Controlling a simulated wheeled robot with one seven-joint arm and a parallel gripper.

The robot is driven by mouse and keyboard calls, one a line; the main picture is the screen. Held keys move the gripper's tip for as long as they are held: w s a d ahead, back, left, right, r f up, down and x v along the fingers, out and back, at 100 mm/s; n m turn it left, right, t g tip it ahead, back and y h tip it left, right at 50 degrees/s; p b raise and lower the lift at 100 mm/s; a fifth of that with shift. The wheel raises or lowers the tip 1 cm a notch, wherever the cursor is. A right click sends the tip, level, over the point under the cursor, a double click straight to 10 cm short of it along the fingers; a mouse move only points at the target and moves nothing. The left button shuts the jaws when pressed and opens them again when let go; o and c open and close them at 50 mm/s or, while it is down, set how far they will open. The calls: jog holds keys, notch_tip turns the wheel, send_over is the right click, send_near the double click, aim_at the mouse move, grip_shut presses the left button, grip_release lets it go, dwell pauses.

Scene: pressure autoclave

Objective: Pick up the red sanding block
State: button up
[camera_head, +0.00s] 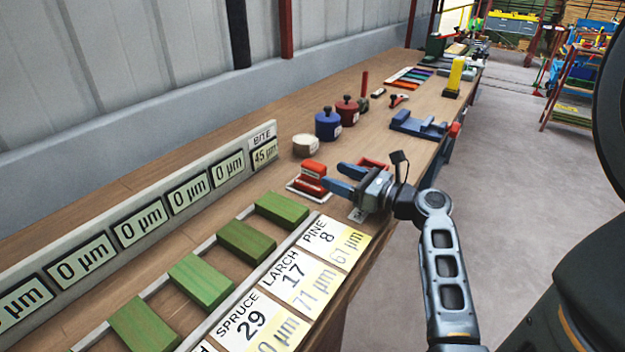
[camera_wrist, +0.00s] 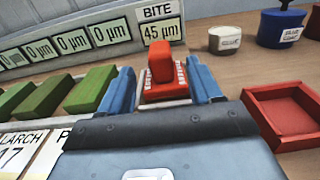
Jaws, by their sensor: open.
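The red sanding block (camera_head: 312,178) sits on a pale base plate on the wooden bench, with a raised red grip on top. In the wrist view the red sanding block (camera_wrist: 163,72) stands upright just beyond and between my two blue fingers. My gripper (camera_head: 338,181) is open, its fingers pointing left toward the block; it also shows in the wrist view (camera_wrist: 160,90). Nothing is held between the fingers. Whether the fingertips touch the block I cannot tell.
An empty red tray (camera_wrist: 293,112) lies right of my gripper. Green blocks (camera_head: 247,241) lie in a rack beside wood-name cards (camera_head: 290,278). A cream tin (camera_head: 306,145), a blue pot (camera_head: 328,123) and a blue vise-like tool (camera_head: 418,125) stand farther back. A display rail (camera_head: 140,226) runs behind.

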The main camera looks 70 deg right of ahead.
aim_at(313, 169)
jog(key=shift+w+f, duration=0.15)
jog(key=shift+f, duration=0.35)
jog(key=shift+p+x, duration=0.4)
jog(key=shift+x, duration=3.2)
jog(key=shift+r, duration=0.1)
jog(key=c, duration=1.1)
jog(key=shift+r, duration=0.1)
